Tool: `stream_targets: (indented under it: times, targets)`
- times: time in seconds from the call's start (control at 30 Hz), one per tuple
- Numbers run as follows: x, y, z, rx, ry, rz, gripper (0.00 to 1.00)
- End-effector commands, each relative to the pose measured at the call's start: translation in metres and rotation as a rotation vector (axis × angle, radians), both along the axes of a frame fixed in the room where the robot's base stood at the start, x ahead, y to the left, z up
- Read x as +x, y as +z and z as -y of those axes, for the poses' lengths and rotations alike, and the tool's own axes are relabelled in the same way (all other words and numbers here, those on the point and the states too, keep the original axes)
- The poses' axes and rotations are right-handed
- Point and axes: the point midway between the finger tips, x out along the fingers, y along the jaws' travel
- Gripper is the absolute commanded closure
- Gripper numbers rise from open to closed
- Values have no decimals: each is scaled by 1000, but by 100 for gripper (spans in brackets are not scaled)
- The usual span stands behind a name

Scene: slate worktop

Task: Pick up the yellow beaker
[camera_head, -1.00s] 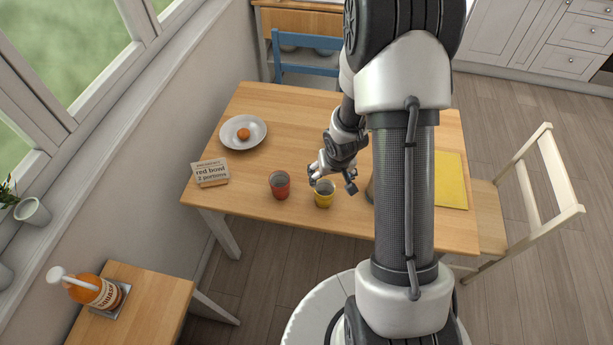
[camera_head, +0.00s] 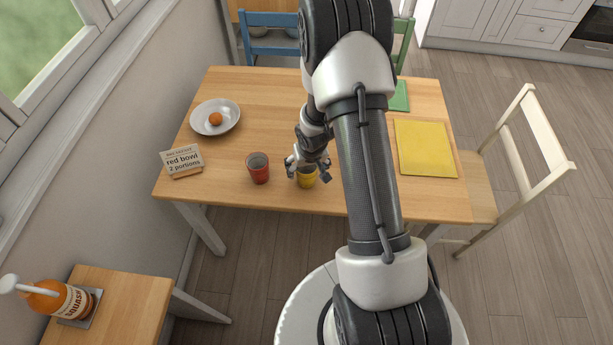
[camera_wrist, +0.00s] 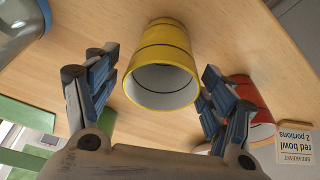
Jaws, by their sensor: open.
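The yellow beaker (camera_head: 307,180) stands on the wooden table (camera_head: 270,110) near its front edge. In the wrist view the yellow beaker (camera_wrist: 163,70) shows its open rim towards me, ahead of and between the fingers. My gripper (camera_head: 308,172) is right at the beaker in the head view and partly covers it. In the wrist view my gripper (camera_wrist: 155,90) is open, with one finger on each side of the beaker. I cannot tell whether either finger touches it.
A red beaker (camera_head: 258,168) stands close to the left of the yellow one; in the wrist view it is behind the right finger. A sign (camera_head: 182,161), a plate (camera_head: 215,117) with an orange item and a yellow mat (camera_head: 426,148) are farther off. A grey object (camera_wrist: 20,25) is at upper left in the wrist view.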

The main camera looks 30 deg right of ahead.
Motion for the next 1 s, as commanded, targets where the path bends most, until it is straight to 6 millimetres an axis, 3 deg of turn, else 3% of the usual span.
stream_targets:
  times: [0.23, 0.5, 1.0]
  targets:
    - [9, -40, 1, 0, 0, -1, 25]
    - [11, -41, 1, 0, 0, -1, 25]
    - [10, -41, 1, 0, 0, -1, 58]
